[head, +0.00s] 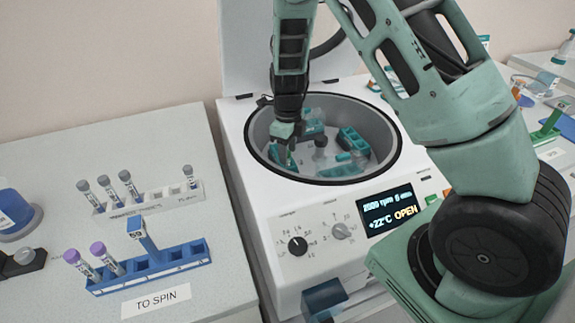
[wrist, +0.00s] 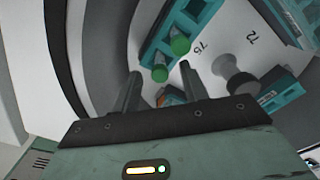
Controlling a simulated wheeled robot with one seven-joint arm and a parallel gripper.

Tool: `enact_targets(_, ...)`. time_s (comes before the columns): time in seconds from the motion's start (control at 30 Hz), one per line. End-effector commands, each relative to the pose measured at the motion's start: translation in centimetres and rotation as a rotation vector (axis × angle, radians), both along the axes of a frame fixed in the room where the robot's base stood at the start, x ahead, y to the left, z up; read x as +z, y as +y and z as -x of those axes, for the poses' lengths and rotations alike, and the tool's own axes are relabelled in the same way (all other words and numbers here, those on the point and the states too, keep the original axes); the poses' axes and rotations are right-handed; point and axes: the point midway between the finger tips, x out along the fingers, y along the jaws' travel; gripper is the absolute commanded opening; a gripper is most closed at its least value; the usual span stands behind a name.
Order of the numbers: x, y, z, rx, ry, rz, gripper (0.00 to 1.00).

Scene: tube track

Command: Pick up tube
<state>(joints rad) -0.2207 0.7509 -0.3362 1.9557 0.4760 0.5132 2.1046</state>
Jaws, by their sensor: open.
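My gripper (head: 290,152) is down inside the open centrifuge bowl (head: 379,121), at its left side. In the wrist view my gripper (wrist: 161,72) is open, its two dark fingers apart. A green-capped tube (wrist: 160,73) shows between the fingertips, and a second green-capped tube (wrist: 180,45) is just beyond it. Both sit by a teal bucket (wrist: 160,32) in the rotor. I cannot tell whether the fingers touch the nearer cap. The tube bodies are mostly hidden. Two purple-capped tubes (head: 98,249) stand in a blue rack (head: 160,272) on the left bench.
A white rack (head: 155,203) with several grey-capped tubes stands behind the blue rack. More teal buckets (head: 352,140) and a grey hub knob (wrist: 235,73) fill the bowl. The curved bowl wall (wrist: 105,40) is close to the left finger. The raised lid (head: 243,50) stands behind.

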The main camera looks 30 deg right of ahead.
Motion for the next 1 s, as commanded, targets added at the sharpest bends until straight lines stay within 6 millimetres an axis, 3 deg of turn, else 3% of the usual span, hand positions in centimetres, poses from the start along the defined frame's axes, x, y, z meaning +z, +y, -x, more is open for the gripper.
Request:
enact_targets(0.17, -1.9, -0.1, 0.0, -0.001, 0.001, 0.001, 0.44)
enact_targets(0.43, -2.2, 0.0, 0.0, 0.0, -0.001, 0.0, 0.44)
enact_targets(0.57, -2.2, 0.0, 0.0, 0.0, -0.001, 0.0, 0.08)
enact_targets(0.6, -2.2, 0.0, 0.0, 0.0, -0.001, 0.0, 0.05)
enact_targets(1.0, -1.3, 0.0, -0.1, 0.001, -0.003, 0.001, 0.05)
